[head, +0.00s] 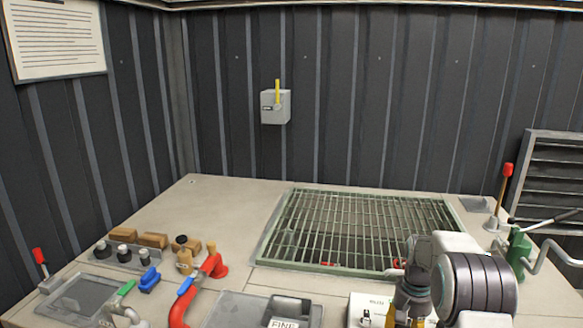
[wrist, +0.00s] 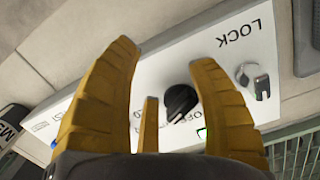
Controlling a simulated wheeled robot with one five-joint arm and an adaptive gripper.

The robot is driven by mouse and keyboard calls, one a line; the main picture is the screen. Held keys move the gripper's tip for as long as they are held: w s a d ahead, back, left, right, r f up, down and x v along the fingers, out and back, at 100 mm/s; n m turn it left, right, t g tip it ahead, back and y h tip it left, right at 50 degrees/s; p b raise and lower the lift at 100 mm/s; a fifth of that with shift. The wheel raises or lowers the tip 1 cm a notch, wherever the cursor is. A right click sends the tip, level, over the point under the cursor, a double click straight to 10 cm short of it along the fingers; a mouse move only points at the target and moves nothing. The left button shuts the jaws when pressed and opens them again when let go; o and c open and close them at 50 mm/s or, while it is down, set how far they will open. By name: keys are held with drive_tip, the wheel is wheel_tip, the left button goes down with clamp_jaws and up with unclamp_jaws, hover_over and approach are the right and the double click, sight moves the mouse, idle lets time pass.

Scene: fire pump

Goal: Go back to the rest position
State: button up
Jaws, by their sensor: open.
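My gripper (head: 404,318) is at the bottom right of the head view, over a white control box (head: 366,306). The fingers hide part of the panel. I cannot tell whether they touch it.
A green floor grating (head: 350,225) lies behind the box. Red pipe (head: 190,290), valves and wooden blocks (head: 122,234) stand at left. A red-tipped lever (head: 504,190) and green hand pump (head: 518,248) stand at right. A grey wall switch box (head: 275,107) hangs behind.

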drive_tip(key=s+a+r+n+t, duration=0.15)
drive_tip(key=s+a+r, duration=0.3)
drive_tip(key=s, duration=0.95)
drive_tip(key=s+a+r+n, duration=0.2)
drive_tip(key=s+a+r, duration=0.25)
drive_tip(key=s, duration=0.95)
wheel_tip(320, 180, up, 6)
drive_tip(key=s+a+n+t, duration=0.1)
drive_tip(key=t, duration=0.2)
drive_tip(key=shift+a+t, duration=0.1)
drive_tip(key=shift+t, duration=0.15)
drive_tip(key=shift+c, duration=0.5)
